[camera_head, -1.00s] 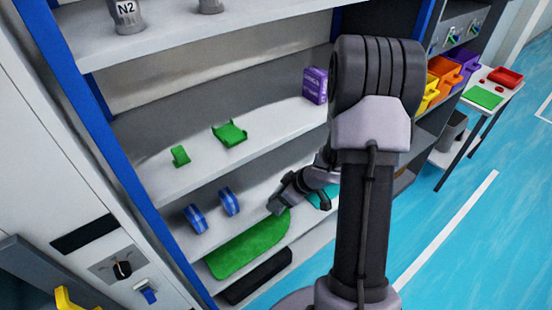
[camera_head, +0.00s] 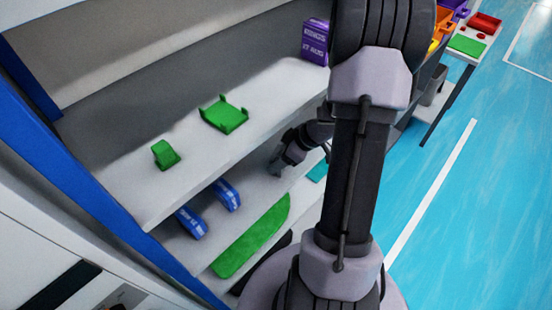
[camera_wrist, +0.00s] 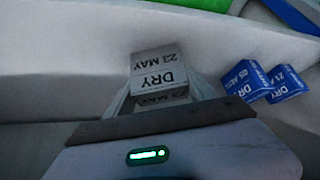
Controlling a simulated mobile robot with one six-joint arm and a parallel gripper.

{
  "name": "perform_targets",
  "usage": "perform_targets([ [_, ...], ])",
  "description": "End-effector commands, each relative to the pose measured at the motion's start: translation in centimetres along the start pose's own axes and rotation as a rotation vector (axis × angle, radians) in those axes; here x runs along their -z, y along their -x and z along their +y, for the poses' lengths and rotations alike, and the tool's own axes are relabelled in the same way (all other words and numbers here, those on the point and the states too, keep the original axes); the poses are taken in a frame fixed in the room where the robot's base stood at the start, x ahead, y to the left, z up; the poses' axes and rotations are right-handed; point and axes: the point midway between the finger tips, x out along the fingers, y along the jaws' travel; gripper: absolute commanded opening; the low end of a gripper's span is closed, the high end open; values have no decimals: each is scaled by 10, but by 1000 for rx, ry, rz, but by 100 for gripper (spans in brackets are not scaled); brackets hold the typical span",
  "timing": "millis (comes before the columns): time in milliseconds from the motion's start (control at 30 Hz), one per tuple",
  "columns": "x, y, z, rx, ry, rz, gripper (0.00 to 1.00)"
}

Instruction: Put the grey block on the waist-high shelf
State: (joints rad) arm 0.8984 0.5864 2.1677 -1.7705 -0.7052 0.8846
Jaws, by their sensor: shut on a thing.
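The grey block (camera_wrist: 158,75), printed "DRY 23 MAY", is between the fingers of my gripper (camera_wrist: 163,92) in the wrist view. My gripper is shut on it. In the head view my gripper (camera_head: 275,169) is at the lower shelf (camera_head: 232,222), right of two blue blocks (camera_head: 209,209). The grey block is not clearly visible there. Whether it touches the shelf, I cannot tell. The shelf above (camera_head: 110,188) holds two green holders (camera_head: 224,115) and a purple block (camera_head: 315,42). Which shelf is the waist-high one is not marked.
The blue blocks also show close to the right of the grey block in the wrist view (camera_wrist: 246,80). A green mat (camera_head: 252,236) lies below. A blue shelf post (camera_head: 75,170) stands at left. The middle of the upper shelf is clear between the holders and purple block.

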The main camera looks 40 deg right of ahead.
Motion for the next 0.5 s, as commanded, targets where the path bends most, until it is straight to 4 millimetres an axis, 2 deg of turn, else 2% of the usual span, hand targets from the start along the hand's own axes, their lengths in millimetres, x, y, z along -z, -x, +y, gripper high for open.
perform_targets([
  [100,-1,-2,0,2,1,0,14],
  [133,-2,-3,0,2,1,0,65],
  [233,-1,-3,0,1,1,0,85],
  [500,-1,-3,0,1,1,0,85],
])
